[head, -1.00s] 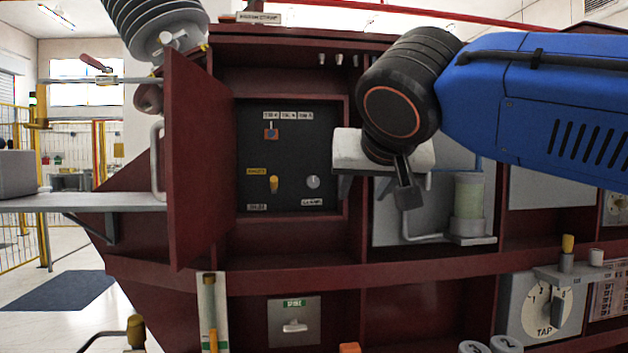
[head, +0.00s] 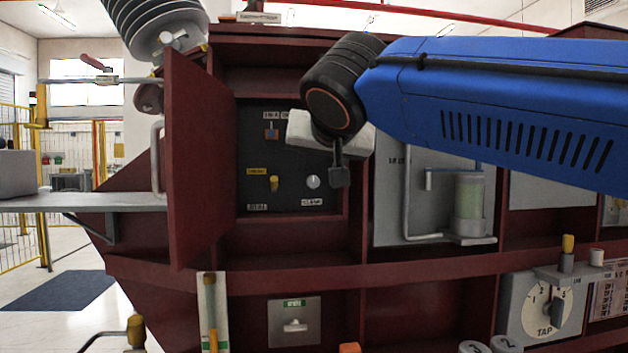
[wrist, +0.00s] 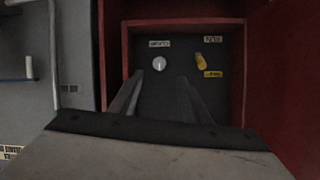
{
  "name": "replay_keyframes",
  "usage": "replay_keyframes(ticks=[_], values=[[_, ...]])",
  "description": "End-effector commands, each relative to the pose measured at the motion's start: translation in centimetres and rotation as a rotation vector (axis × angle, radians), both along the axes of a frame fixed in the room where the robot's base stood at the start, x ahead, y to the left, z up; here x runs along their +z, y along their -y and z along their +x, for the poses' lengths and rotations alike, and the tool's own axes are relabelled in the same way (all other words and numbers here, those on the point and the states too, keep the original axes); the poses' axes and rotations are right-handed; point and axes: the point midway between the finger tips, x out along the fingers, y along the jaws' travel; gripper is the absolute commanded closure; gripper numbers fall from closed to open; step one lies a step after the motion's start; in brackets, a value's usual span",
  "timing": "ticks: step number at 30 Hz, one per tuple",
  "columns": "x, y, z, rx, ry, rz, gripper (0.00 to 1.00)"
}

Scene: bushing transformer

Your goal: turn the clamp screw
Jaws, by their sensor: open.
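The clamp screw (head: 313,182) is a small round silver knob with a slot-like mark. It sits low on the right of the black panel inside the open red compartment, above a label that seems to read CLAMP. In the wrist view the knob (wrist: 159,63) lies ahead, between and beyond my two fingertips. My gripper (wrist: 160,76) is open and empty, its fingers on either side of the line to the knob. In the head view my gripper (head: 339,177) hangs to the right of the knob, apart from it in the picture; its depth is hard to tell.
A yellow knob (head: 274,183) sits left of the screw on the black panel (head: 290,160), with a small blue-and-orange part (head: 271,131) above. The red door (head: 197,165) stands open on the left. A grey pipe (head: 407,200) and pale green cylinder (head: 469,195) are on the right.

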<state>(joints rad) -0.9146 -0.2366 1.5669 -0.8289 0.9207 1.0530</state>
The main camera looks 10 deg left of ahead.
Motion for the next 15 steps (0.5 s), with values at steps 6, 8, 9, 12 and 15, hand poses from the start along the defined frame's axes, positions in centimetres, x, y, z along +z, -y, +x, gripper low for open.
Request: replay_keyframes(ticks=[6,8,9,12,15], values=[[-1.6,-0.7,3.6,-0.003,-0.001,-0.002,0.57],[-2.0,-1.0,4.6,-0.003,-0.001,-0.001,0.57],[-2.2,-1.1,5.2,-0.003,-0.001,-0.001,0.57],[-2.8,-1.4,6.5,-0.003,-0.001,-0.001,0.57],[-3.2,-1.7,7.6,-0.001,0.0,-0.002,0.57]])
